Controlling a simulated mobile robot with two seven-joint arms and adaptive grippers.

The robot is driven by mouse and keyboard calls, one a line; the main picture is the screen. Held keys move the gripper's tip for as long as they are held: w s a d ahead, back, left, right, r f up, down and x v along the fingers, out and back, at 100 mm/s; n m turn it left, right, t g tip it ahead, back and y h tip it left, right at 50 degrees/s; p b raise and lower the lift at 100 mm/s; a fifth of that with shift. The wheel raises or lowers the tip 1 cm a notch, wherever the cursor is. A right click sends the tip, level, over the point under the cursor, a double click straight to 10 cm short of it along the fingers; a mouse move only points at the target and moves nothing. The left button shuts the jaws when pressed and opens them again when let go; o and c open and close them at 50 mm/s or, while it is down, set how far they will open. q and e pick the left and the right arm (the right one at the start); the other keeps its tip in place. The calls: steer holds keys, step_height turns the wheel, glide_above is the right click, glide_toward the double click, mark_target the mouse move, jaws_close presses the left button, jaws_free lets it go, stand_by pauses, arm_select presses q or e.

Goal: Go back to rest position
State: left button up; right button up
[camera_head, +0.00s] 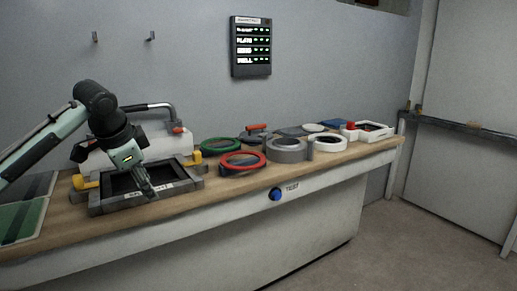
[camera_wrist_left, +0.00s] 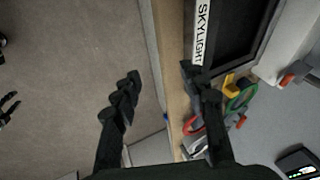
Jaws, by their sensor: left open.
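My left gripper (camera_head: 146,186) is over the front edge of the black frame labelled SKYLIGHT (camera_head: 103,207) on the bench in the head view. In the left wrist view my left gripper (camera_wrist_left: 158,82) has its two fingers wide apart with nothing between them. The SKYLIGHT frame (camera_wrist_left: 222,58) shows beside the right finger there; whether they touch I cannot tell. Dark finger-like shapes at the left edge of the left wrist view may be my right gripper, cut off by the picture edge.
The wooden bench (camera_head: 215,192) also holds a green ring (camera_head: 221,146), a red ring (camera_head: 243,161), grey and white rolls (camera_head: 287,151) and a white tray (camera_head: 375,132). A blue TEST button (camera_head: 276,194) is on its front. A lit panel (camera_head: 251,46) hangs on the wall. The floor (camera_head: 400,245) is clear.

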arm_select(q)
steer(key=s+d+f+n, duration=0.2)
steer(key=s+f, duration=0.1)
steer(key=f, duration=0.8)
steer(key=s+d+f+n+h, duration=0.1)
steer(key=s+d+f, duration=0.1)
steer(key=f, duration=0.9)
steer(key=s+d+f+n, duration=0.2)
steer(key=s+f, duration=0.1)
steer(key=f, duration=0.9)
steer(key=s+a+f+n+g+y, duration=0.1)
steer(key=s+a+f+n, duration=0.1)
steer(key=s+f, duration=0.7)
steer(key=s+a+f+n+g+y, duration=0.1)
steer(key=s+a+f, duration=0.4)
steer(key=s+f, duration=0.5)
steer(key=s+n, duration=0.1)
steer(key=s, duration=0.5)
steer(key=shift+s+a+f+n+g, duration=0.15)
steer(key=shift+s+n+g, duration=0.15)
steer(key=shift+s, duration=0.1)
steer(key=shift+c, duration=0.5)
